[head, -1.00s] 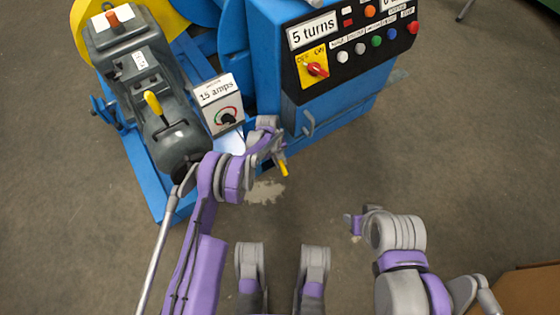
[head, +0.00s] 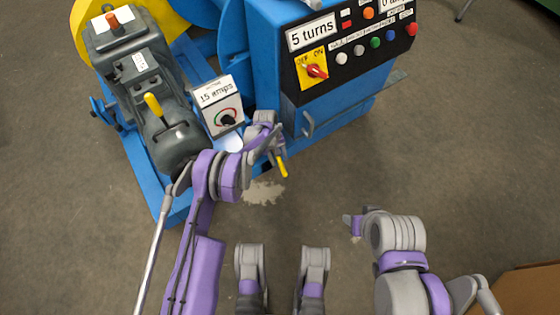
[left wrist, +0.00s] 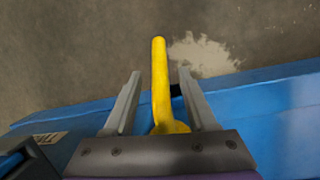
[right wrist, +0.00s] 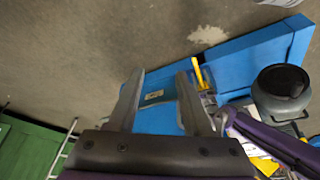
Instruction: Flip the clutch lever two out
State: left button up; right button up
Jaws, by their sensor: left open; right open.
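A yellow lever (head: 281,166) sticks out from the low blue frame of the machine, below the cabinet. In the left wrist view the yellow lever (left wrist: 159,82) stands between the two grey fingers of my left gripper (left wrist: 156,82), which are open with gaps on both sides. My left gripper (head: 270,146) is at the lever in the head view. A second yellow lever (head: 154,106) sits on the grey gear housing. No label tells which lever is number two. My right gripper (head: 351,226) is open and empty, apart from the machine; its fingers (right wrist: 160,85) show in its wrist view.
The blue cabinet (head: 318,104) has a red selector knob, several coloured buttons and a "5 turns" sign. A "15 amps" dial box (head: 218,106) stands beside the grey housing. A brown box edge (head: 530,292) is at the lower right.

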pick_arm(q)
jog(key=p+v, duration=0.1)
jog(key=v, duration=0.7)
jog(key=shift+p, duration=0.3)
